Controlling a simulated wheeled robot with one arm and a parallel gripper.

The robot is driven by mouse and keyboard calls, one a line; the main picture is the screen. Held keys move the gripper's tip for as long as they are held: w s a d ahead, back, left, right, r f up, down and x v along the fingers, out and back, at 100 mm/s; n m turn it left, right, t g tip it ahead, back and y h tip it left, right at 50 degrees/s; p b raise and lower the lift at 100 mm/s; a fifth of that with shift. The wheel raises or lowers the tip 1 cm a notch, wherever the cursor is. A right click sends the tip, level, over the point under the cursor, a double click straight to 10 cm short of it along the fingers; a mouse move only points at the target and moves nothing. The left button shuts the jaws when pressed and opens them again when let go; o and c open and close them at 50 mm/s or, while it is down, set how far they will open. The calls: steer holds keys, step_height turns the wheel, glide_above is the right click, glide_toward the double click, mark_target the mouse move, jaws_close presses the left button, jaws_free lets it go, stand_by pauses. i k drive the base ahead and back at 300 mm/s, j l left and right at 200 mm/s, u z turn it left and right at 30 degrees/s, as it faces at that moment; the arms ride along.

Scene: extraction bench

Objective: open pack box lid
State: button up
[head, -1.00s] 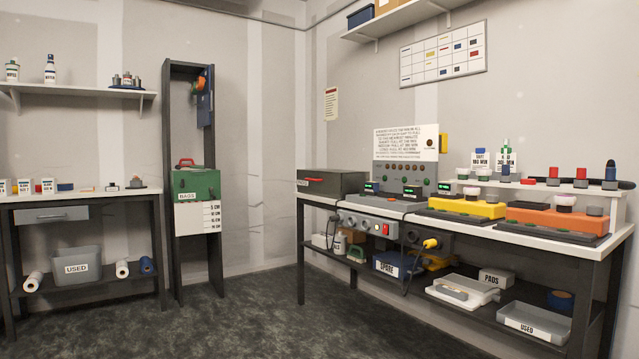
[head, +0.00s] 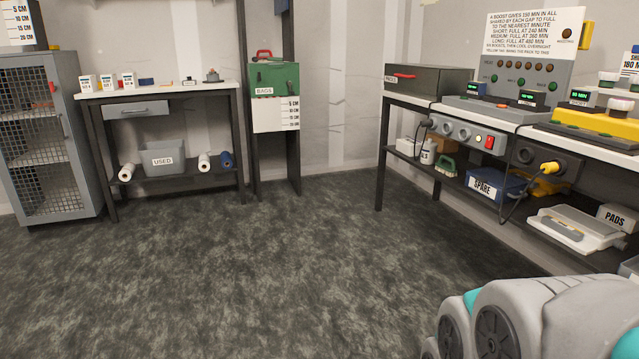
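The pack box (head: 437,85) is a dark grey box at the left end of the right-hand bench in the head view. It has a red handle on its front and a small white label, only partly readable, at its left. Its lid looks shut. A rounded grey and teal part of my arm shows at the lower right, well in front of the bench. My gripper is out of view.
The right-hand bench (head: 405,101) carries a control panel (head: 515,68) right of the box. A green BAGS box (head: 274,80) stands in a dark rack. A table (head: 228,88) and mesh cabinet (head: 45,135) are at left. The floor (head: 270,260) between is clear.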

mark_target(421, 78)
steer(key=i+j, duration=0.1)
steer(key=i, duration=0.5)
steer(key=i+j, duration=0.1)
steer(key=i, duration=0.5)
steer(key=i+j, duration=0.1)
steer(key=i, duration=0.55)
steer(key=z, duration=0.05)
